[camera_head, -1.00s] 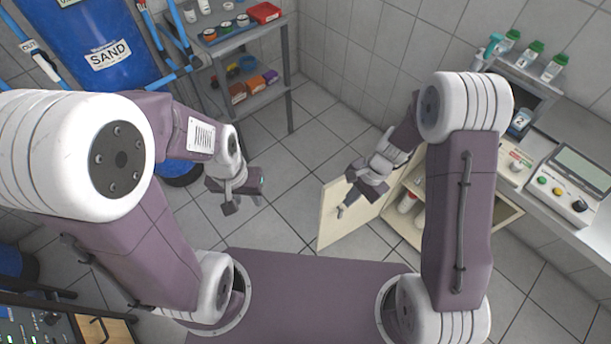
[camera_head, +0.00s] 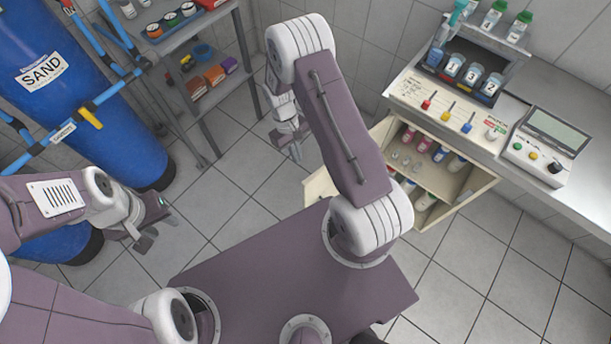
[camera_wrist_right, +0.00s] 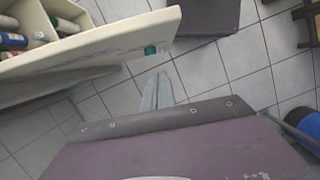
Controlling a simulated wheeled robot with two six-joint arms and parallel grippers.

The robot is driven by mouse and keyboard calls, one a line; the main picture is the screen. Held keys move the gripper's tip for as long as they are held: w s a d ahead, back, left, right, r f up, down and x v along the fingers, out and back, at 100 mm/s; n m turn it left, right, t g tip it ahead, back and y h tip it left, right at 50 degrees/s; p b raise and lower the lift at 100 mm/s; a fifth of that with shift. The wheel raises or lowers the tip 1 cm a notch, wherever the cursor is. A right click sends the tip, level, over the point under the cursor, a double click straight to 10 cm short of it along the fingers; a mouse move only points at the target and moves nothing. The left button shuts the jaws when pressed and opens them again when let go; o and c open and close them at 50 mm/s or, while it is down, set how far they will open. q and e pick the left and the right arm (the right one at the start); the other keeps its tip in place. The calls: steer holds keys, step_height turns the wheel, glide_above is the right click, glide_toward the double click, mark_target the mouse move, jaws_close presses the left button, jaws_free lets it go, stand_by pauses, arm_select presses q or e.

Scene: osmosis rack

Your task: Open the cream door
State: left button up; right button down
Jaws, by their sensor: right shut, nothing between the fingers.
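The cream door (camera_head: 318,187) stands open from the cabinet under the counter. My right arm covers much of it in the head view. In the right wrist view the door (camera_wrist_right: 110,38) crosses the upper left as a pale panel. My right gripper (camera_head: 294,147) is past the door's left side, with its tips pointing down. In the wrist view its fingers (camera_wrist_right: 158,92) are together and empty, beside the door; I cannot tell whether they touch it. My left gripper (camera_head: 152,226) hangs over the floor at left, open and empty, far from the door.
The cabinet (camera_head: 462,207) holds several bottles. A grey counter (camera_head: 540,118) with a control box (camera_head: 548,145) runs above it. Blue tanks (camera_head: 100,115) and a grey shelf rack (camera_head: 205,103) stand at left. Tiled floor is clear between the rack and the door.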

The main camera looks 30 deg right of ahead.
mark_target(308, 178)
steer(key=s+f, duration=0.3)
steer(key=f, duration=0.2)
steer(key=s+d+f+p, duration=0.1)
steer(key=s+f, duration=0.1)
steer(key=shift+s+f, duration=0.15)
steer(key=shift+s, duration=0.15)
